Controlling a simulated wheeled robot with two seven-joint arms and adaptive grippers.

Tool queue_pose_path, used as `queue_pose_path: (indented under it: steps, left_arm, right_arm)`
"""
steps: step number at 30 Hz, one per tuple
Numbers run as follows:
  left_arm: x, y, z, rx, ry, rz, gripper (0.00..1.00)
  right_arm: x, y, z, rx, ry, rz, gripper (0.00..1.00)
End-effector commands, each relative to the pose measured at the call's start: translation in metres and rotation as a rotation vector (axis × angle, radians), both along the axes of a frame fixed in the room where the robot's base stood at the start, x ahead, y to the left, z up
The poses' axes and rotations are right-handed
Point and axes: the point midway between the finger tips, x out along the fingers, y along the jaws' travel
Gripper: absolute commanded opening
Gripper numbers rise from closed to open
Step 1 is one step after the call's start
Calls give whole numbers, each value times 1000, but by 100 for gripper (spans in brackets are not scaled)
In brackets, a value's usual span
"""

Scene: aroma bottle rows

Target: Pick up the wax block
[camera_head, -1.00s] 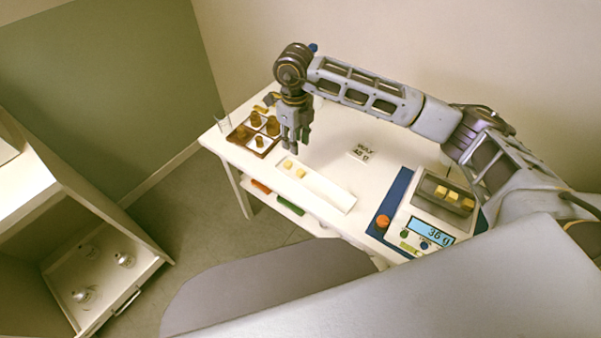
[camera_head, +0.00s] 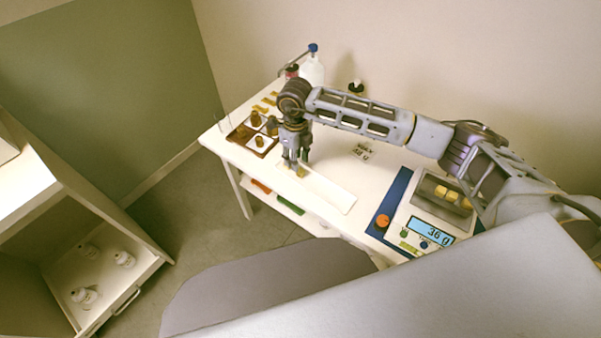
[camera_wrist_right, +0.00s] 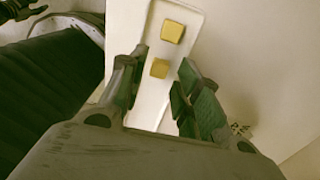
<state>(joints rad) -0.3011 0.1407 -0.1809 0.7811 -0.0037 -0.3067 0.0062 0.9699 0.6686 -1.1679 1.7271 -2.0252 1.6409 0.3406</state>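Two yellow wax blocks lie on a long white tray (camera_head: 333,192), and both show in the right wrist view. One block (camera_wrist_right: 172,31) is farther along the tray, and the other block (camera_wrist_right: 159,68) lies between my open right fingers. My right gripper (camera_head: 296,166) points down over the tray's left end, with one block (camera_head: 301,173) showing beside the fingertips. In the right wrist view the right gripper (camera_wrist_right: 163,72) has a visible gap on each side of the nearer block.
A scale (camera_head: 420,222) reads 36 g, with yellow blocks in its pan (camera_head: 444,193). A card (camera_head: 363,150) marked wax lies behind the tray. A rack of brown bottles (camera_head: 262,142) stands left of my gripper. An open drawer with white bottles (camera_head: 124,259) is at lower left.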

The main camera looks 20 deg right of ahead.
Motion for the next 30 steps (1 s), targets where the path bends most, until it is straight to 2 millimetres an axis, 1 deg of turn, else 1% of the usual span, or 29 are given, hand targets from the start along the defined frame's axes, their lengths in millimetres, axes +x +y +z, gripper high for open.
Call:
queue_pose_path:
  steps: [4, 8, 13, 18, 21, 30]
  left_arm:
    - [0, 0, 0, 0, 0, 0, 30]
    - [0, 0, 1, 0, 0, 0, 30]
    - [-3, 1, 1, 0, 1, 0, 30]
    - [-11, 4, -1, 4, 13, 0, 30]
    - [-11, 4, -1, 4, 13, 0, 30]
    - [-8, 4, 0, 4, 7, 0, 30]
  right_arm:
    - [0, 0, -1, 0, 0, 0, 33]
    - [-1, -1, -8, 0, 1, 0, 33]
    - [-2, -4, -25, -1, 3, -1, 33]
    - [-2, -5, -43, -1, 1, -1, 33]
    - [-2, -5, -49, -1, 1, -1, 33]
    - [-2, -5, -52, 0, 0, 0, 33]
